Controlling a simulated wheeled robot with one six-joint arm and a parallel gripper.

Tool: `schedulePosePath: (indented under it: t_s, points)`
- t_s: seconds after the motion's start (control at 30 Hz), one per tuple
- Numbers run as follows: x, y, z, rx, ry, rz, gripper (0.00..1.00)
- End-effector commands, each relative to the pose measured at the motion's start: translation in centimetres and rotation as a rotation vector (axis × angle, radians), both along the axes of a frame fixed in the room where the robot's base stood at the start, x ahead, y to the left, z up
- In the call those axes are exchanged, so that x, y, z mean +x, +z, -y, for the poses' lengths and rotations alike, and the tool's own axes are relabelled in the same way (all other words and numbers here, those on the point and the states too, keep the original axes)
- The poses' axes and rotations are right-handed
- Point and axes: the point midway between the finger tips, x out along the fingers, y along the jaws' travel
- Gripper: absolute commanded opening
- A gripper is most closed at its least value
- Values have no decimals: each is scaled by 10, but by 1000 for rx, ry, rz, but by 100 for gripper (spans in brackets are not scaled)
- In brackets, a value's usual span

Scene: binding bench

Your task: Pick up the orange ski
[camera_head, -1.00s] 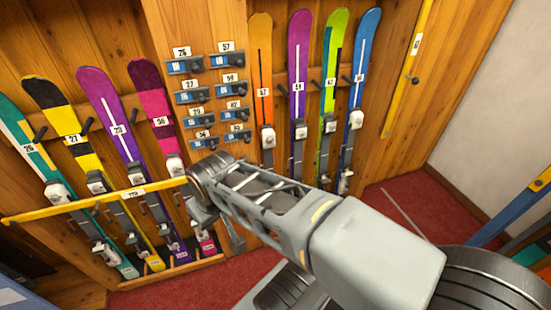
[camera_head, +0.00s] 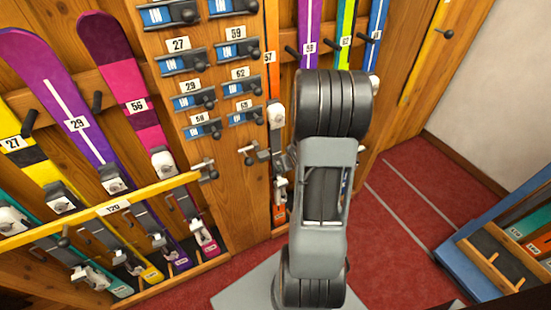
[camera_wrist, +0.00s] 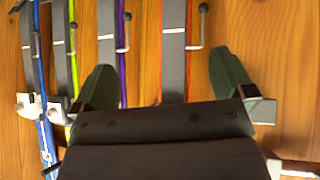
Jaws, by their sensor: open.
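The orange ski (camera_head: 271,80) stands upright against the wooden wall in the head view, its grey binding near mid-height. My arm covers part of the area to its right. In the wrist view, the orange ski (camera_wrist: 174,45) shows orange edges on both sides of a dark grey binding plate. My gripper (camera_wrist: 160,62) is open, with two dark green fingers spread wide. The orange ski appears between the fingers, and the purple ski appears by the left finger. Nothing is held. I cannot tell the distance between fingers and ski.
Purple (camera_head: 309,30), green (camera_head: 346,25) and blue (camera_head: 378,25) skis stand right of the orange one. A yellow bar (camera_head: 150,195) crosses several skis at left. Red floor (camera_head: 400,235) is open at right.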

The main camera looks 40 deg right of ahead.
Motion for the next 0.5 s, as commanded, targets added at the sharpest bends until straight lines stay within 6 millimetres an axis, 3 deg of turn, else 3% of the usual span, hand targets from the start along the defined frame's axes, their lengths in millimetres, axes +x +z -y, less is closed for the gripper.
schedulePosePath:
  t_s: [0.03,0.2,0.5]
  points:
    - [2,-21,8,0,14,50,100]
    - [15,-51,20,3,87,269,100]
    - [22,-65,19,36,155,507,100]
